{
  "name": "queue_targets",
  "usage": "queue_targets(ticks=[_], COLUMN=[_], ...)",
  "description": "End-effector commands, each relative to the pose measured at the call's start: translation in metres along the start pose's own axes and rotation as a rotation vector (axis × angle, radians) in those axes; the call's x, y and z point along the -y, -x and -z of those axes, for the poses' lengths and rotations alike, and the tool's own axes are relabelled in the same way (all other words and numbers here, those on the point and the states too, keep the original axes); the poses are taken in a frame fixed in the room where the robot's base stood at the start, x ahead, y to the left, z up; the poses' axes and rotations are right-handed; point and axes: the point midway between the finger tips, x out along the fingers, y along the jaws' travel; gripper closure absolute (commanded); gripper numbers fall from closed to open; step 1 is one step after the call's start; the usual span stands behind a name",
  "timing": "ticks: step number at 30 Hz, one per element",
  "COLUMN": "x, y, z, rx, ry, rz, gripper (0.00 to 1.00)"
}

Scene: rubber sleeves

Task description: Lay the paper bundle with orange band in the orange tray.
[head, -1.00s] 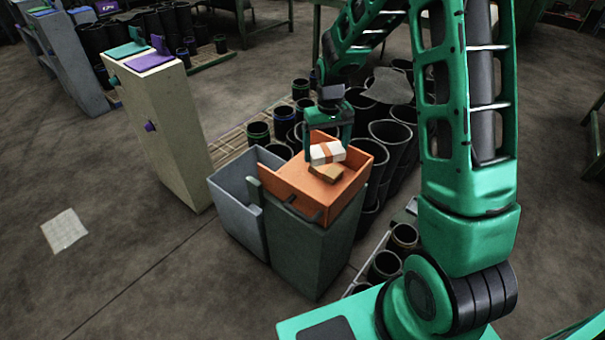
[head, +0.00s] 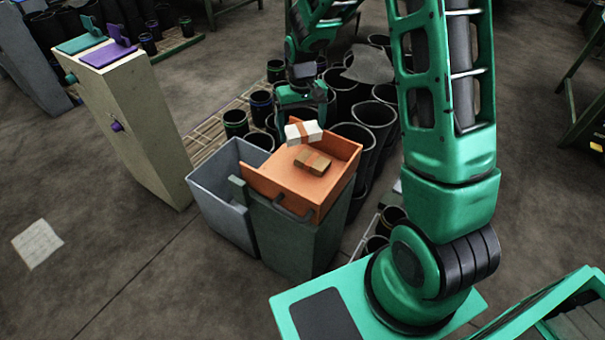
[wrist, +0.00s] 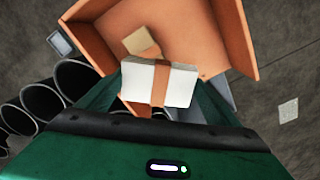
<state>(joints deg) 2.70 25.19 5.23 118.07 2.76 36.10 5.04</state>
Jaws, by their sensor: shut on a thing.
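The white paper bundle with the orange band (head: 303,133) is between the fingers of my gripper (head: 302,118). My gripper is shut on it, and the bundle seems to hang above the far left side of the orange tray (head: 272,185). In the wrist view the bundle (wrist: 140,84) lies crosswise between the green fingers, its orange band facing the camera. The tray's walls (wrist: 232,35) and floor show beyond it. A brown bundle (head: 313,163) lies on the tray floor, partly hidden by the held bundle in the wrist view.
The tray rests on a dark grey-green bin (head: 300,245) beside a grey open bin (head: 215,185). Black sleeves (head: 370,118) crowd behind and right of it. A pale cabinet (head: 135,125) stands left.

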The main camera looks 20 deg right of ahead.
Motion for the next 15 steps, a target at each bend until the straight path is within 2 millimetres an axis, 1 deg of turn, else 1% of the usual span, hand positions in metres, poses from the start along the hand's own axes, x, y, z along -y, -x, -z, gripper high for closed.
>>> queue_targets(ticks=[5, 9, 15], x=[0.018, 0.031, 0.045], y=[-0.008, -0.015, -0.022], z=[-0.019, -0.037, -0.058], rx=[0.002, 0.002, 0.002], ry=[-0.237, -0.475, -0.748], rz=[0.002, 0.001, 0.000], gripper=[0.42, 0.42, 0.42])
